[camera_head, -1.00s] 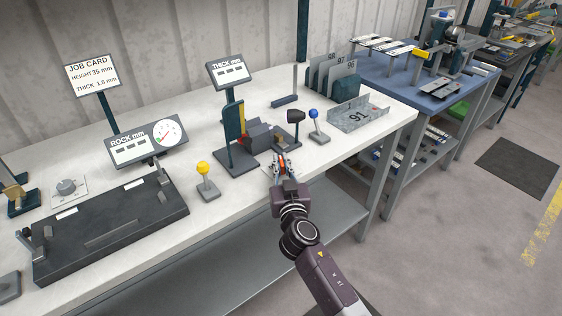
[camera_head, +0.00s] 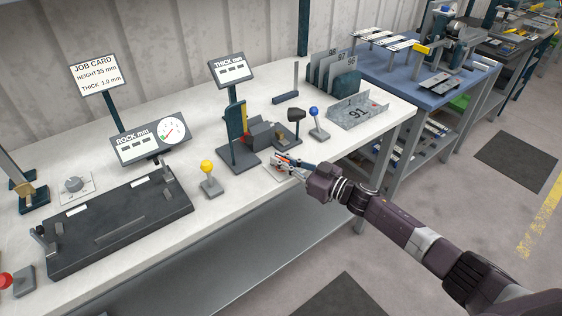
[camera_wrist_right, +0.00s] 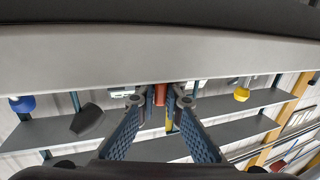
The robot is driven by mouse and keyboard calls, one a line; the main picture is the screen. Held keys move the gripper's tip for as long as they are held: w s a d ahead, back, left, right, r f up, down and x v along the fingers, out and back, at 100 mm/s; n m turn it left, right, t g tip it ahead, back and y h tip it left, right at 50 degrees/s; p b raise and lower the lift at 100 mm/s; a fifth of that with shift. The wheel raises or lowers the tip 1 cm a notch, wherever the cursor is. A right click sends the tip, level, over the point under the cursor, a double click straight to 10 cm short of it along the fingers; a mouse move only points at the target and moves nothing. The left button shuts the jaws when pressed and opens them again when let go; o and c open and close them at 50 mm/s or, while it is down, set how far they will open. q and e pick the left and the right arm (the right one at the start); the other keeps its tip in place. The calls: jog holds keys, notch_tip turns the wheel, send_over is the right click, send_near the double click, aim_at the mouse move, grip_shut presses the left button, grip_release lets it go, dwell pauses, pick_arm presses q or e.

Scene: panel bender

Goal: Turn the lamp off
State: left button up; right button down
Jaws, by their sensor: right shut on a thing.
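My right gripper (camera_head: 281,161) is at the front edge of the white bench, right of the yellow-knobbed lever. In the right wrist view its fingertips (camera_wrist_right: 160,98) are closed on a small red part (camera_wrist_right: 160,93), which looks like a switch lever. A small pale plate (camera_head: 274,174) lies on the bench top just below the fingertips in the head view. The fingers hide most of the red part. I cannot make out a lamp for certain in either view. My left gripper does not show.
Close by stand the yellow-knobbed lever (camera_head: 208,173), the THICK display post (camera_head: 236,130) and the blue-knobbed lever (camera_head: 315,119). A black fixture (camera_head: 110,232) fills the bench's left part. A red knob (camera_head: 6,280) is at the far left edge. Floor in front is open.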

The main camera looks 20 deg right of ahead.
jog(key=shift+f+n+g+y+b, duration=0.2)
jog(key=shift+n+g+y+b, duration=0.6)
jog(key=shift+y+b, duration=0.2)
jog(key=shift+r+n+g+y+b, duration=0.15)
jog(key=shift+n+g+y+b, duration=0.25)
jog(key=shift+n+g+b, duration=0.1)
jog(key=c, duration=2)
grip_release()
jog(key=shift+c, duration=0.2)
jog(key=shift+s+d, duration=0.1)
jog(key=shift+s, duration=0.05)
jog(key=v, duration=1.1)
jog(key=shift+s+d, duration=0.15)
jog(key=shift+d, duration=0.15)
